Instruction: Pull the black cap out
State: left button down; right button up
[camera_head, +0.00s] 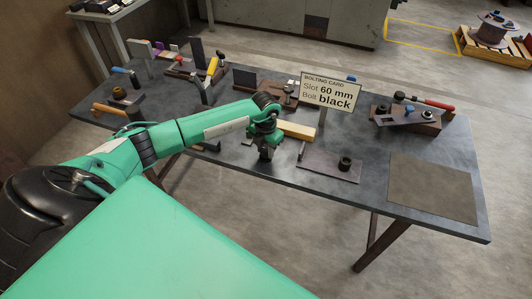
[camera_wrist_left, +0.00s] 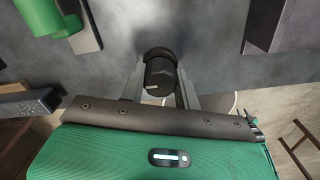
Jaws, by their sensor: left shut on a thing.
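The black cap (camera_wrist_left: 160,76) is a dark, short cylinder in the left wrist view. My left gripper (camera_wrist_left: 160,88) is shut on it, one finger at each side. In the head view my left gripper (camera_head: 266,152) points down at the front middle of the table, and the cap there is hard to tell from the dark fingers. What lies under the cap is hidden. My right gripper is not in view.
A bolting card (camera_head: 331,91) reads slot 60 mm, bolt black. A steel plate (camera_head: 322,168) with a dark round piece lies right of my gripper, a pale block (camera_head: 298,130) behind it. A flat brown sheet (camera_head: 432,187) lies at the table's right. Clamps crowd the left.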

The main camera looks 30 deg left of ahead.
aim_at(266, 148)
pick_arm(q)
jog(key=shift+r, duration=0.25)
jog(key=shift+r, duration=0.25)
jog(key=shift+r+p, duration=1)
jog(key=shift+r, duration=0.25)
jog(key=shift+r+p, duration=0.7)
jog(key=shift+r, duration=0.5)
